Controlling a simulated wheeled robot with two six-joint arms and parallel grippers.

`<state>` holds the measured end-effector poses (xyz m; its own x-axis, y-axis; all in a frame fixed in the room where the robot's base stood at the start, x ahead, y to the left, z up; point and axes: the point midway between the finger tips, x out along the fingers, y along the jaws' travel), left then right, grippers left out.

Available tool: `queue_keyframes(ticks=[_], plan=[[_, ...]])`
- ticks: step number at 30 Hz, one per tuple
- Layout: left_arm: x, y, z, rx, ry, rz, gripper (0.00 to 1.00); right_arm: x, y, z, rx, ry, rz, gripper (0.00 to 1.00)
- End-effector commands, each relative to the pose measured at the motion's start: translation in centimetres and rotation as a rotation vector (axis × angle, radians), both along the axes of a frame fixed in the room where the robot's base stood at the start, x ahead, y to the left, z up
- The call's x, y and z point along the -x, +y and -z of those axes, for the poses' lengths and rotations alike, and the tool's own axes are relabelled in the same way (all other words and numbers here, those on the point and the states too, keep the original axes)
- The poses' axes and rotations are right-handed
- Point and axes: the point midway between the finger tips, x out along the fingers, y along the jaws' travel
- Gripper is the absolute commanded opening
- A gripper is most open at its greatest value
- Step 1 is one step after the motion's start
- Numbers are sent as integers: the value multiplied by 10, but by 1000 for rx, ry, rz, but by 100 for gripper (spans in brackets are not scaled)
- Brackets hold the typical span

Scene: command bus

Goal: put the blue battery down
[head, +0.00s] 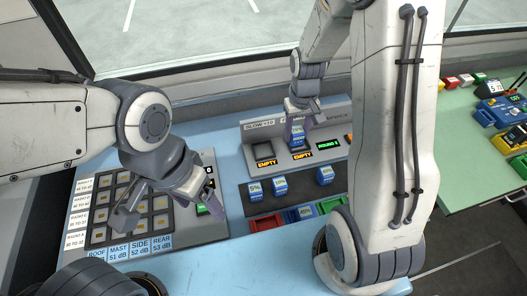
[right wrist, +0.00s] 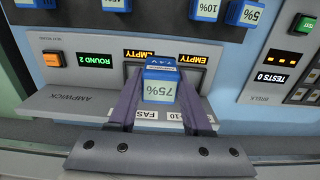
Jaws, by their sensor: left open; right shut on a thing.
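The blue battery (right wrist: 160,86), labelled 75%, is between the purple fingers of my right gripper (right wrist: 160,108). In the head view my right gripper (head: 298,122) is shut on the battery (head: 298,138), at the grey charger panel (head: 250,131). The battery is in front of the charger slots, which carry two orange EMPTY displays. The fingers hide part of the slots, and I cannot tell whether its end is inside one. My left gripper (head: 168,210) is open and empty over the button panel at the left.
Several blue batteries, including a 5% one (head: 254,188), stand on a dark mat (head: 240,200) in front of the charger. Red, blue and green bins (head: 265,223) lie nearer. A keypad panel (head: 208,230) is at left. A green table (head: 455,185) with several items is at right.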

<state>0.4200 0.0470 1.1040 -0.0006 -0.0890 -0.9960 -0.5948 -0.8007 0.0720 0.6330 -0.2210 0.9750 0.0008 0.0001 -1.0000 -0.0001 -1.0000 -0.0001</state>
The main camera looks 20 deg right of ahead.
Motion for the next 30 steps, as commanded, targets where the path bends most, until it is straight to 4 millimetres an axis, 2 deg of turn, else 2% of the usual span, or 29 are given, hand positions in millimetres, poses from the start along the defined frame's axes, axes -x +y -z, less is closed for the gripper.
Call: queue_keyframes(ticks=[9, 15, 20, 27, 30], plan=[[0, 0, -22, 1, -1, 0, 80, -46, 51, 39, 0, 4, -4, 0], [0, 0, -30, 1, -1, -1, 80, -68, 73, 58, 0, 1, 1, 0], [0, 0, -32, 1, -1, -1, 80, -73, 78, 67, 0, 3, 4, 0], [0, 0, -44, 1, -1, -2, 80, -73, 78, 98, 0, 2, 4, 0], [0, 0, -44, 1, -1, -2, 80, -73, 78, 104, 0, 1, 4, 0]])
